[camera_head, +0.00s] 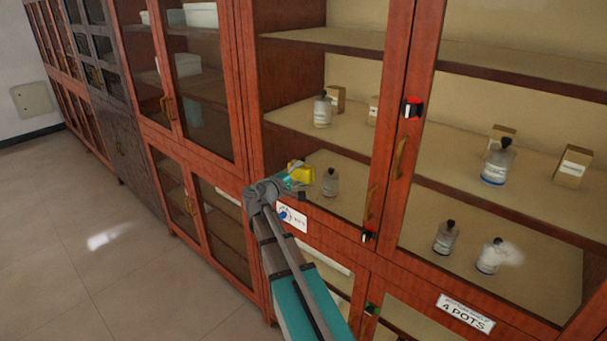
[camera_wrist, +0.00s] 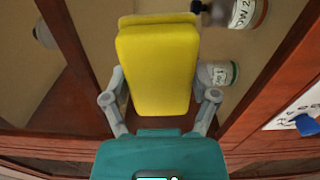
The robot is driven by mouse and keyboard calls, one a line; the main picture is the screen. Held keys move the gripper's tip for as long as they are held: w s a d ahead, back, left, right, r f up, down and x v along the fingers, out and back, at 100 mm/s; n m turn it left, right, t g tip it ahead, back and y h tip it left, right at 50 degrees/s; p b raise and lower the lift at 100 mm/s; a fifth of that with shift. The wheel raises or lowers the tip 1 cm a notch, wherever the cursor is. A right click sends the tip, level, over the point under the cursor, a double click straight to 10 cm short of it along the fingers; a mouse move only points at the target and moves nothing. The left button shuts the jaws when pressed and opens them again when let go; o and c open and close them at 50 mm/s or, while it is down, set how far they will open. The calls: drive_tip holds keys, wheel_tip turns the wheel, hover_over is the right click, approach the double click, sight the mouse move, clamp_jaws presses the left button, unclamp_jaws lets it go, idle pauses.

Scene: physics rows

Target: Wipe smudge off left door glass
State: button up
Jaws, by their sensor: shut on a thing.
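My gripper (camera_head: 287,181) is shut on a yellow sponge (camera_head: 301,172), in front of the lower part of the left door glass (camera_head: 350,205). In the wrist view, my gripper (camera_wrist: 160,92) has one finger on each side of the sponge (camera_wrist: 157,65). I cannot tell whether the sponge touches the glass. No smudge shows clearly on the visible left door glass; the part behind the sponge is hidden. A whitish hazy smudge (camera_head: 510,254) shows low on the right door glass (camera_head: 545,240).
Behind the glass stand bottles, one (camera_head: 331,184) just right of the sponge, and small boxes. A door handle (camera_head: 401,158), a red-and-black latch (camera_head: 412,107) and a label (camera_head: 292,217) lie near. Open floor (camera_head: 110,215) is at left.

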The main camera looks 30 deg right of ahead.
drive_tip(key=shift+w+a, duration=0.2)
drive_tip(key=shift+w, duration=0.4)
drive_tip(key=shift+w+a, duration=0.2)
drive_tip(key=shift+w, duration=0.4)
drive_tip(key=shift+f, duration=0.1)
drive_tip(key=shift+w+a, duration=0.25)
drive_tip(key=shift+w, duration=0.5)
drive_tip(key=shift+w+a, duration=0.25)
drive_tip(key=shift+w, duration=0.45)
drive_tip(key=shift+a, duration=0.1)
drive_tip(key=shift+a, duration=0.2)
drive_tip(key=shift+v, duration=2.65)
drive_tip(key=shift+s, duration=0.15)
